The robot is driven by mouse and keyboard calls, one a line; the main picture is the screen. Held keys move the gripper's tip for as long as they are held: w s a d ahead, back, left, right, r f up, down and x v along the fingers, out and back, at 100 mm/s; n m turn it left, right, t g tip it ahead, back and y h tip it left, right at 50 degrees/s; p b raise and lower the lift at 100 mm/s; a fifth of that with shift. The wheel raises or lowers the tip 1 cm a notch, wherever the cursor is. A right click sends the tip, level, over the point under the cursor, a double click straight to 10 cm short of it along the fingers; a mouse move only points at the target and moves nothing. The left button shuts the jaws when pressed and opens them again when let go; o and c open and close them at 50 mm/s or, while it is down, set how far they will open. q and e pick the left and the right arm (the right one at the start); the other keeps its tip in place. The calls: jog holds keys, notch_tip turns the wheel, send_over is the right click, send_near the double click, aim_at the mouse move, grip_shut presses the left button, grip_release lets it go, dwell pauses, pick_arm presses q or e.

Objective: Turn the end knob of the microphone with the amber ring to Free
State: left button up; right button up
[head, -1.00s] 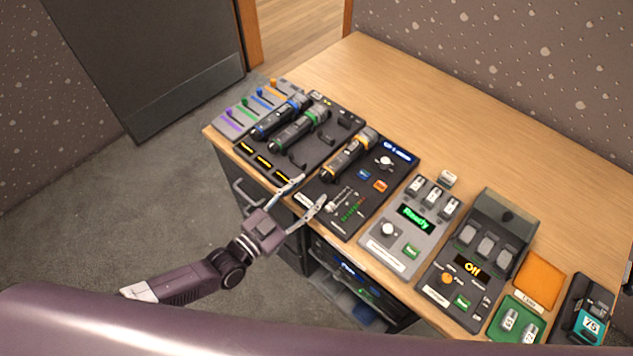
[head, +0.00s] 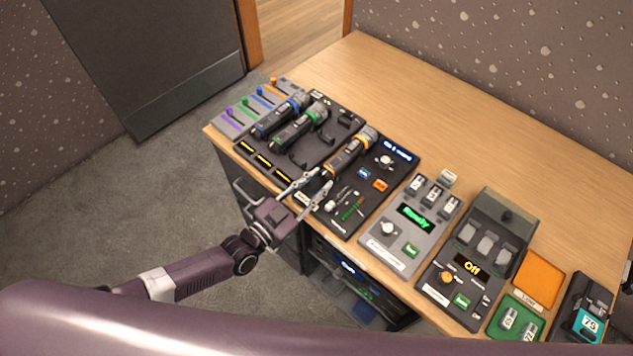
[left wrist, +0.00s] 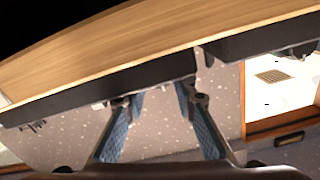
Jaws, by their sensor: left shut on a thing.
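The microphone with the amber ring (head: 348,154) lies on a dark panel, its ringed head toward the back right and its tail end toward the desk's front edge. My left gripper (head: 322,178) reaches in from the left. Its fingers are shut on the tail end, where the end knob sits. The fingers mostly cover the knob, so its setting cannot be read. In the left wrist view, my left gripper (left wrist: 160,97) shows two blue-padded fingers rising to the desk edge; the knob is not clear there. My right gripper is not in view.
Green-ringed (head: 298,127) and blue-ringed (head: 280,118) microphones lie to the left on the panel. A fader strip (head: 250,107) is beyond them. A grey console (head: 405,235) reading Ready stands to the right. The back of the desk (head: 430,110) is bare.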

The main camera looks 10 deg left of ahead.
pick_arm(q)
jog(key=shift+f+n, duration=0.1)
jog(key=shift+n, duration=0.2)
jog(key=n+b, duration=0.1)
jog(key=n, duration=0.1)
jog(key=shift+n+b, duration=0.3)
jog(key=shift+b, duration=0.05)
jog(key=shift+n+b, duration=0.75)
jog(key=shift+n, duration=1.05)
jog(key=o, duration=1.2)
jog(key=shift+c, duration=0.2)
